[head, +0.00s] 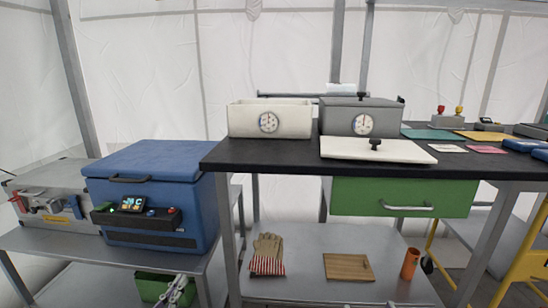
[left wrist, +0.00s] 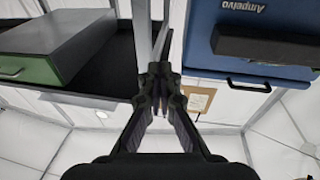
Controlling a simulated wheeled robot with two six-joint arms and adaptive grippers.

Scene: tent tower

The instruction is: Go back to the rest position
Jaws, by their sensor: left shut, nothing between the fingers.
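My left gripper (head: 178,290) shows at the bottom edge of the head view, low in front of the shelf under the blue cooler. In the left wrist view my left gripper (left wrist: 160,78) has its black fingers brought together at the tips, with nothing held between them. It hangs in free space, apart from the furniture. My right gripper is in neither view.
A blue cooler (head: 150,170) stands on a grey table at left. The black worktop (head: 270,150) carries a white bin (head: 285,118), a grey box (head: 345,118) and a white lid (head: 350,150). A green drawer (head: 360,197) hangs below. The lower shelf (head: 310,245) holds a glove (head: 267,254).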

